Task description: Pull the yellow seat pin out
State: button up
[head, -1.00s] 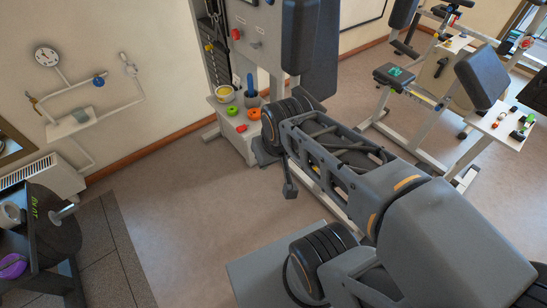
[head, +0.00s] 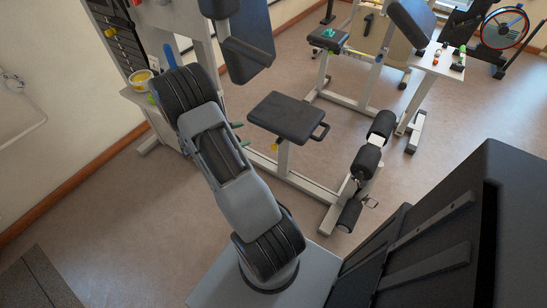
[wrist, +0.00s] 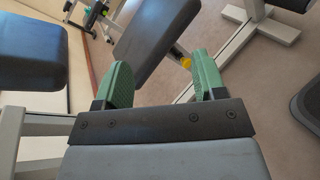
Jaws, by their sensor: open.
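The yellow seat pin (head: 275,147) is a small yellow knob at the post just below the black padded seat (head: 285,117) in the head view. In the wrist view the yellow pin (wrist: 186,62) shows small, beside the dark seat pad (wrist: 150,40) and near the right finger. My gripper (wrist: 160,60) has two green fingers spread wide with nothing between them. In the head view the green fingertips of my gripper (head: 241,134) show partly behind my arm, left of the seat and apart from the pin.
A hanging dark pad (head: 247,58) and the machine's upright stand at upper left. Roller pads (head: 368,165) stand right of the seat on the frame. A yellow tub (head: 141,79) sits on a shelf at left.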

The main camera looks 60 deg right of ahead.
jog(key=d+f+n+t+h+b, duration=0.1)
jog(key=d+f+n+h+b, duration=0.25)
jog(key=f, duration=0.95)
jog(key=n+t+b, duration=0.4)
jog(key=n+t, duration=0.1)
send_near(273, 149)
jog(key=shift+n+h, duration=0.25)
jog(key=shift+h, duration=0.2)
jog(key=d+b, duration=0.1)
jog(key=d, duration=0.4)
jog(key=d+b, duration=0.1)
jog(key=d, duration=0.4)
jog(key=shift+d+f, duration=0.25)
jog(key=shift+d, duration=0.05)
grip_shut()
